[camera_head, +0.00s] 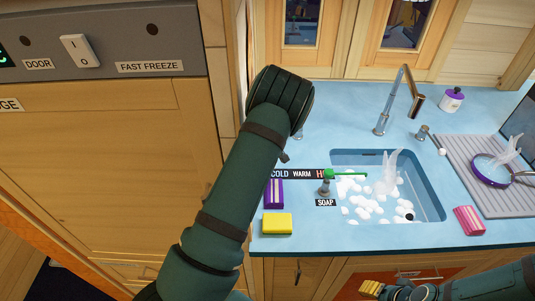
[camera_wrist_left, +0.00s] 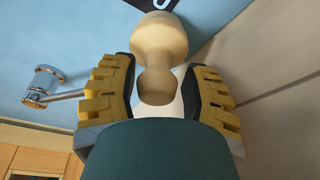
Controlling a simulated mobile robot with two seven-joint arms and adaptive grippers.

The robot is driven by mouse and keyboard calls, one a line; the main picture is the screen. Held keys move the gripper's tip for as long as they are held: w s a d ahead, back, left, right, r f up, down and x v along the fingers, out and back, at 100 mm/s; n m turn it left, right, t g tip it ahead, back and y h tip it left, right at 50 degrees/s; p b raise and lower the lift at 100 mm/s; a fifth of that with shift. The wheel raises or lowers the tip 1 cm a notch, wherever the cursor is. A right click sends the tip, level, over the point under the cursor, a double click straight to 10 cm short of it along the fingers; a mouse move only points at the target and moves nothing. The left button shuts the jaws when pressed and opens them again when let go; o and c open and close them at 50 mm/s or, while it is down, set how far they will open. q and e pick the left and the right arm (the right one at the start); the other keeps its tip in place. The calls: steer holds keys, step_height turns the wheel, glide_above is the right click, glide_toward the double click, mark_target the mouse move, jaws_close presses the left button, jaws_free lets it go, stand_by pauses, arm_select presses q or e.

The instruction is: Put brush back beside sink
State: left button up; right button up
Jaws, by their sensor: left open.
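In the left wrist view, a beige, rounded, knobbed piece (camera_wrist_left: 158,42) shows between the jaws of my left gripper (camera_wrist_left: 160,84); it may be the brush's handle, but no bristles show. The jaws stand open on either side of it. In the head view my left arm hides this gripper and the piece. The sink (camera_head: 437,200) is set in the blue counter (camera_head: 350,102), with white foam and a clear, splash-like shape in it. My right gripper (camera_head: 372,288) is low in the head view, in front of the counter; its opening is unclear.
A soap dispenser (camera_head: 325,187), purple block (camera_head: 274,194) and yellow sponge (camera_head: 277,224) lie left of the sink. A tap (camera_head: 382,118) stands behind it. A pink sponge (camera_head: 468,220) and drying rack (camera_head: 484,160) with a purple-rimmed pan (camera_head: 484,180) are right. A white-and-purple bottle (camera_head: 452,101) stands behind.

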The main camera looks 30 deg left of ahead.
arm_select(q)
steer(key=v, duration=1.2)
steer(key=shift+s+d, duration=0.1)
